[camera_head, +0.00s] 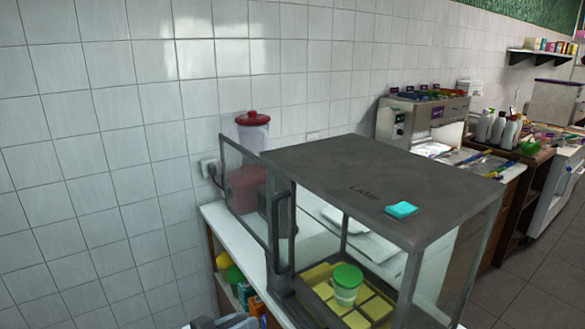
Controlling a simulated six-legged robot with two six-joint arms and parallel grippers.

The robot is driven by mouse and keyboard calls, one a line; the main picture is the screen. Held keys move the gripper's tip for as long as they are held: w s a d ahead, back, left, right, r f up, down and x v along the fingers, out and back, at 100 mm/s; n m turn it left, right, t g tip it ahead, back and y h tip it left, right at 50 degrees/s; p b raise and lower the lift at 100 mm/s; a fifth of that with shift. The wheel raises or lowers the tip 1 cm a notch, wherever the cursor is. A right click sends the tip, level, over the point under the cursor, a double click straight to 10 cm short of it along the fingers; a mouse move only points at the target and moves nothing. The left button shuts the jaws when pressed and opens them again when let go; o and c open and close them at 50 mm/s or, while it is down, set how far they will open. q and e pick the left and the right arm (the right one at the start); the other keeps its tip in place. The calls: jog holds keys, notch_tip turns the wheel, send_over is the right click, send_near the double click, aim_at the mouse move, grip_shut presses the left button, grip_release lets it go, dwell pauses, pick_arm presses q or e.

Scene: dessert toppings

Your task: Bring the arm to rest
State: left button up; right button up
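Only a small grey part of my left gripper (228,322) shows at the bottom edge, left of centre. Its fingers are mostly cut off, so I cannot tell whether it is open or shut or holds anything. It is low in front of the counter, apart from the display case (385,180). My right gripper is not in view.
The case's glass door (243,190) stands open to the left. Inside, a green-lidded cup (346,284) is above several yellow blocks. A teal block (401,209) lies on the case. A red-lidded blender (252,130) stands behind. The floor at right is clear.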

pick_arm(q)
jog(key=s+d+f+n+g+y, duration=0.2)
jog(key=s+f+n+y, duration=0.15)
jog(key=f, duration=1.15)
jog(key=s+f+n+g+y, duration=0.1)
jog(key=s+f+g+y, duration=0.1)
jog(key=s+f+g, duration=0.2)
jog(key=s+a+f+n+g+y, duration=0.1)
jog(key=s+f+g, duration=0.4)
jog(key=s+f, duration=0.6)
jog(key=s+n+y, duration=0.1)
jog(key=s, duration=0.6)
jog(key=shift+s+a, duration=0.2)
